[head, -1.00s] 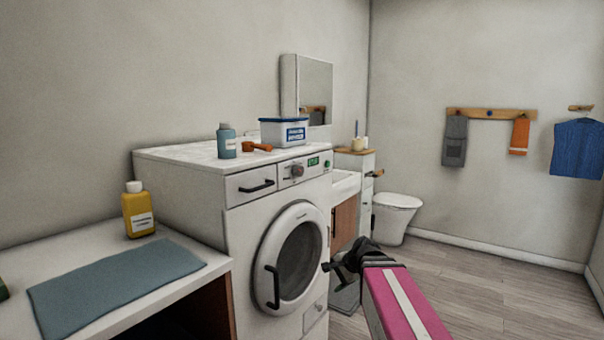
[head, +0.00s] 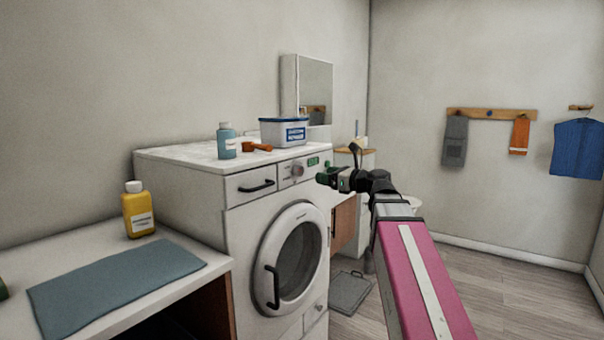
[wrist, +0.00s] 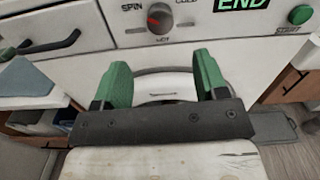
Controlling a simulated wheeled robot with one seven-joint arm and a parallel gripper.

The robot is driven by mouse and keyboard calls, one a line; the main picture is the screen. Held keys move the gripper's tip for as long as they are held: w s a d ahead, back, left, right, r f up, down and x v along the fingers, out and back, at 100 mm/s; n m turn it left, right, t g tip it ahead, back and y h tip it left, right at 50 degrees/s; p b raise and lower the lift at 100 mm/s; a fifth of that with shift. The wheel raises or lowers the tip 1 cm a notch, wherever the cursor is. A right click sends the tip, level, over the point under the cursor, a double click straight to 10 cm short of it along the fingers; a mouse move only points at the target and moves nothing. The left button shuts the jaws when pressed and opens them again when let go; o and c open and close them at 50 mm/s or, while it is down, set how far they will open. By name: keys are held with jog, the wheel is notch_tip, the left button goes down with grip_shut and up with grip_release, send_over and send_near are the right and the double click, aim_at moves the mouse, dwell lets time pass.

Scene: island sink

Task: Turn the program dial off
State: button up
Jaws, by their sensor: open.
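The program dial (head: 298,170) is a grey knob on the washing machine's front panel. In the wrist view the dial (wrist: 160,17) shows at the top, with a red mark on its lower left and printed words around it, "SPIN" at upper left. My gripper (head: 326,178) is at the right of the panel in the head view, in front of the machine. In the wrist view my gripper (wrist: 162,72) has its two green fingers wide apart, with nothing between them. The dial lies beyond the fingertips, untouched.
A green "END" display (wrist: 243,4) and a green start button (wrist: 300,14) sit right of the dial. The drawer handle (head: 257,187) is to its left. A bottle (head: 227,141), an orange scoop (head: 257,147) and a tub (head: 284,132) stand on top. The round door (head: 292,255) is shut.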

aim_at(301, 171)
jog(key=x, duration=1)
jog(key=shift+w+a, duration=0.1)
jog(key=shift+a, duration=0.05)
jog(key=c, duration=0.9)
